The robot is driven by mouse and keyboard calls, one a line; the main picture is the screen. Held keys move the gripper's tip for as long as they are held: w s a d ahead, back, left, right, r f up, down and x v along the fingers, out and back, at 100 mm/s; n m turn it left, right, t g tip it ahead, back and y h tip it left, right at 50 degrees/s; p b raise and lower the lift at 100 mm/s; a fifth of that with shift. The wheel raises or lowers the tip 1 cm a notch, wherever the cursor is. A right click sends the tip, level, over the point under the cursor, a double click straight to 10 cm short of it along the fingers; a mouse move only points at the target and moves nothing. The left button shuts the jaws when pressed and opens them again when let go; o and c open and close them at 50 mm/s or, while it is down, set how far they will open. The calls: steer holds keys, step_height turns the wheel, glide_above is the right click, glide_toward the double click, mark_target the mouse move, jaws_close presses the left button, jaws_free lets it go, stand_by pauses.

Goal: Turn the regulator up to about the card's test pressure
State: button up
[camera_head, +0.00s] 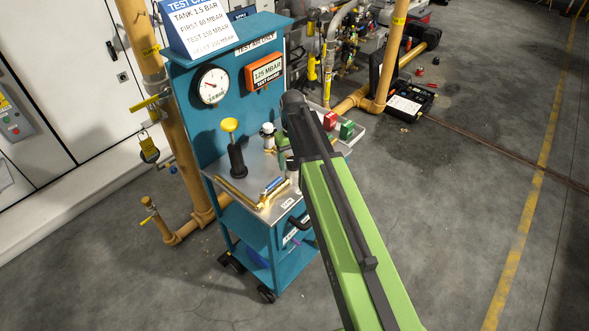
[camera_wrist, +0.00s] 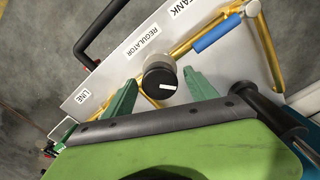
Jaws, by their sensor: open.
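The regulator is a black round knob (camera_wrist: 160,82) with a white mark on its face, beside the label REGULATOR (camera_wrist: 142,42) in the wrist view. My gripper (camera_wrist: 158,77) is open, with one green finger on each side of the knob. Small gaps seem to show, but I cannot tell whether either finger touches it. In the head view my arm hides most of the regulator area. The card (camera_head: 200,25) on top of the teal cart reads tank 1.5 bar, first 60 mbar, test 150 mbar; its bottom line is hard to read. The orange test gauge (camera_head: 266,72) reads 125 mbar.
A round dial gauge (camera_head: 212,86) is on the cart's panel (camera_head: 205,125). A yellow-topped hand pump (camera_head: 235,150) and brass pipework with a blue handle (camera_head: 272,187) are on the cart top. A tray (camera_head: 352,130) holds red and green blocks. Yellow gas pipes (camera_head: 180,150) stand close left.

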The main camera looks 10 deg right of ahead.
steer(key=shift+c, duration=0.3)
steer(key=c, duration=1.3)
steer(key=m, duration=0.5)
steer(key=o, duration=1.4)
steer(key=shift+c, duration=0.2)
